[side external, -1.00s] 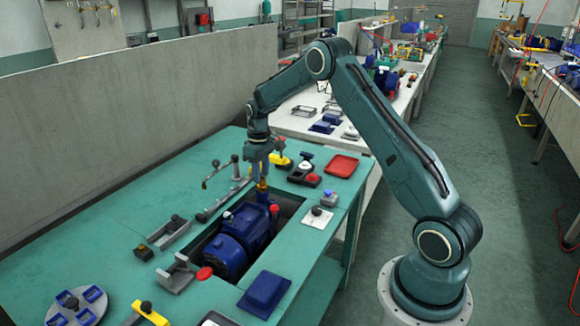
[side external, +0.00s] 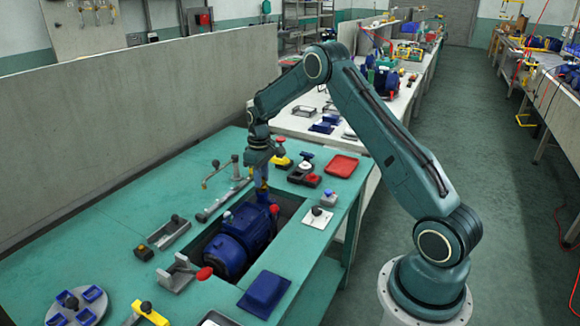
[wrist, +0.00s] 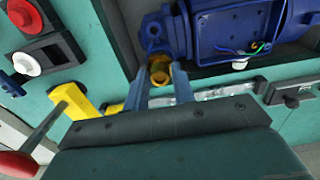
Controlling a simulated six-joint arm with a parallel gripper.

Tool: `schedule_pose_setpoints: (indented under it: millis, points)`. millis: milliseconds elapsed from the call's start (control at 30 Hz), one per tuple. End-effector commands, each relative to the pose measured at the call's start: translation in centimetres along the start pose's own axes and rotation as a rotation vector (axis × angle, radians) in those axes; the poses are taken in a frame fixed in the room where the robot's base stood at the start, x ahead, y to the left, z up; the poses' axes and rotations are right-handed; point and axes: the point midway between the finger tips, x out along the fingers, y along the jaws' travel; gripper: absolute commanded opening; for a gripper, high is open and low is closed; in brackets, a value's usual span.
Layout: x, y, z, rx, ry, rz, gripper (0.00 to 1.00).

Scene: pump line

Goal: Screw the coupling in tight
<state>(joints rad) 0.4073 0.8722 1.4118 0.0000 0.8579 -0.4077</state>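In the side external view the pump (side external: 240,240) lies in a rectangular recess of the green bench. My gripper (side external: 261,186) points down over the port at the pump's far end. In the wrist view my gripper's two fingers (wrist: 161,75) flank the coupling on both sides and look closed on it. The coupling's lower end and its thread are hidden, so I cannot see how deep it sits.
A blue block (side external: 265,289) and a white plate with a black knob (side external: 317,217) lie right of the recess. A red-handled clamp (side external: 183,272) stands at its near-left side. Button boxes (side external: 304,174) and a red tray (side external: 342,166) are behind.

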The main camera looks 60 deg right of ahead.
Motion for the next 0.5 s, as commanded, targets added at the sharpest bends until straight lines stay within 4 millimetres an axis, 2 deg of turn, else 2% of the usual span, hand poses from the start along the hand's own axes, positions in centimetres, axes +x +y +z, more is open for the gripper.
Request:
schedule_pose_setpoints:
  millis: [33,100,500]
  points:
    - [-0.02,0.0,-0.01,0.0,0.0,0.0,0.15]
    - [-0.02,0.0,-0.01,0.0,0.0,0.0,0.05]
    - [-0.02,0.0,-0.01,0.051,0.001,0.0,0.04]
